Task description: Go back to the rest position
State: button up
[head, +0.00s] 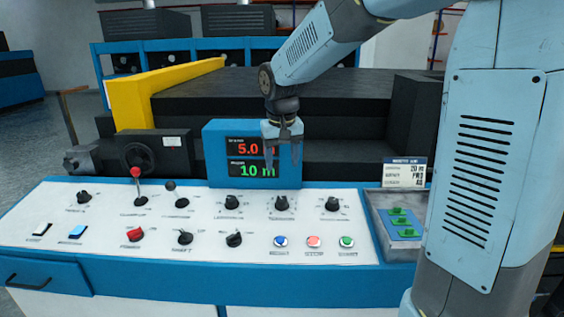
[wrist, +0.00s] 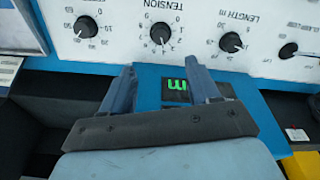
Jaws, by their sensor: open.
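My gripper (head: 283,150) hangs open and empty in front of the right part of the blue display box (head: 292,175), above the back edge of the control panel. In the wrist view my gripper's two fingers (wrist: 158,85) are apart with nothing between them. The display screen reads 5.0 in red and 10 in green, with the unit partly hidden by the gripper. Below it, the white control panel (head: 200,262) holds black knobs, including the tension knob (wrist: 161,34) and the length knob (wrist: 231,42). The rest position itself is not marked in either view.
A lever with a red ball (head: 135,171) and one with a dark ball (head: 170,185) stand up from the panel. Blue, red and green buttons (head: 314,242) sit front right. A tray (head: 376,215) with green pieces is at right.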

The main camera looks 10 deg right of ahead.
jog(key=s+d+r+t, duration=0.1)
jog(key=s+d, duration=0.3)
jog(key=s, duration=0.4)
jog(key=s+d+r+t, duration=0.1)
jog(key=s+d, duration=0.3)
jog(key=s, duration=0.4)
jog(key=s+d+r+m+t, duration=0.1)
jog(key=s+d, duration=0.3)
jog(key=s, duration=0.4)
jog(key=shift+r+t, duration=0.3)
jog(key=shift+r, duration=0.55)
jog(key=shift+s, duration=0.1)
jog(key=n+g, duration=0.5)
jog(key=n, duration=0.3)
send_over(280, 198)
jog(key=s+a, duration=0.1)
jog(key=s, duration=0.1)
notch_tip(280, 198, down, 4)
jog(key=f, duration=0.1)
jog(key=shift+h, duration=0.4)
jog(key=f, duration=0.4)
jog(key=w+f, duration=0.1)
jog(key=f, duration=0.3)
jog(key=d+f, duration=0.1)
jog(key=f, duration=0.4)
jog(key=shift+w+f, duration=0.1)
jog(key=shift+w, duration=0.3)
